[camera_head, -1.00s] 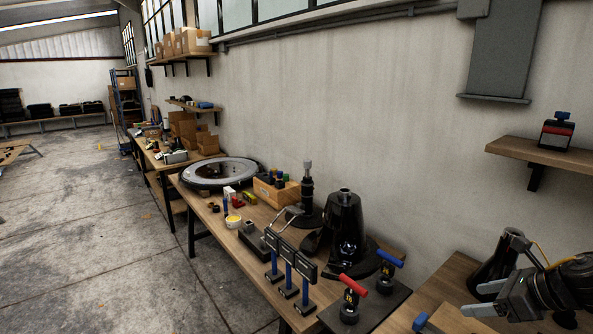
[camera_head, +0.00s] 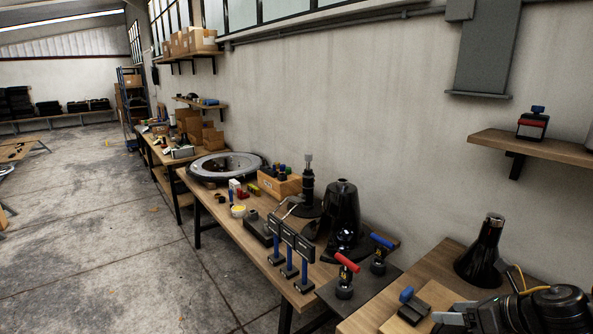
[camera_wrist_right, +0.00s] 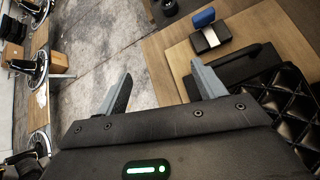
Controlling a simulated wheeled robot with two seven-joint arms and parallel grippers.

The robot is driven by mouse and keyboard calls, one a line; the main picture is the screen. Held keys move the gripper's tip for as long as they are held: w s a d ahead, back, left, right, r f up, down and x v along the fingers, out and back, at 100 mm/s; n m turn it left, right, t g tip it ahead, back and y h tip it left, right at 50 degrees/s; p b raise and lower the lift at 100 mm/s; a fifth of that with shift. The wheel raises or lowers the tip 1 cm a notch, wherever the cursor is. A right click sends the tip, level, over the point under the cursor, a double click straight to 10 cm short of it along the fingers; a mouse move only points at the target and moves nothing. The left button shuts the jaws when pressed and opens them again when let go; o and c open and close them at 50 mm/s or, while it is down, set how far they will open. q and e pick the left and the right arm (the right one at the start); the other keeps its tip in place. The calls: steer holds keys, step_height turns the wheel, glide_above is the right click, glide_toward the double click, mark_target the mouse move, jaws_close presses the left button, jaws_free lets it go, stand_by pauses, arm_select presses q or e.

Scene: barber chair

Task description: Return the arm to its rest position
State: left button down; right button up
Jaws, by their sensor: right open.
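My right gripper (camera_head: 452,318) is at the bottom right of the head view, over the near bench. In the right wrist view its two grey fingers (camera_wrist_right: 160,90) stand wide apart, with nothing between them. Below them the wrist view shows grey floor and the wooden bench edge. My left gripper is in neither view.
A black cone-shaped part (camera_head: 484,254) stands on the right bench (camera_head: 440,262). A small blue-handled block (camera_head: 410,305) lies left of the gripper; it also shows in the wrist view (camera_wrist_right: 209,34). Red-handled (camera_head: 346,272) and blue-handled (camera_head: 379,254) tools stand further left. Floor (camera_head: 110,240) is open.

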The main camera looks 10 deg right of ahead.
steer(key=s+a+f+m+t+h, duration=0.25)
steer(key=a+f+m, duration=0.8)
steer(key=m, duration=0.55)
steer(key=s+a+f+m+g+h, duration=0.1)
steer(key=s+a+f+m+g, duration=0.2)
steer(key=s+m, duration=0.4)
steer(key=s+f+m+g+h, duration=0.1)
steer(key=s+f+m+g, duration=0.1)
steer(key=s+f+m, duration=0.4)
steer(key=s+a+f+m+g+h, duration=0.1)
steer(key=s+a+f+m+g, duration=0.2)
steer(key=s+m, duration=0.55)
step_height(320, 180, down, 30)
steer(key=d+b, duration=0.2)
steer(key=b, duration=0.3)
arm_select(q)
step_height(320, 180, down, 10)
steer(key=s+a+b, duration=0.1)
steer(key=b, duration=0.4)
arm_select(e)
steer(key=s+d+f+g, duration=0.1)
steer(key=s+f, duration=0.7)
steer(key=f, duration=0.3)
steer(key=s+d+f+g, duration=0.1)
steer(key=s+d+f, duration=0.1)
steer(key=s+f, duration=0.7)
step_height(320, 180, down, 2)
steer(key=shift+f+n, duration=0.15)
steer(key=shift+n, duration=0.3)
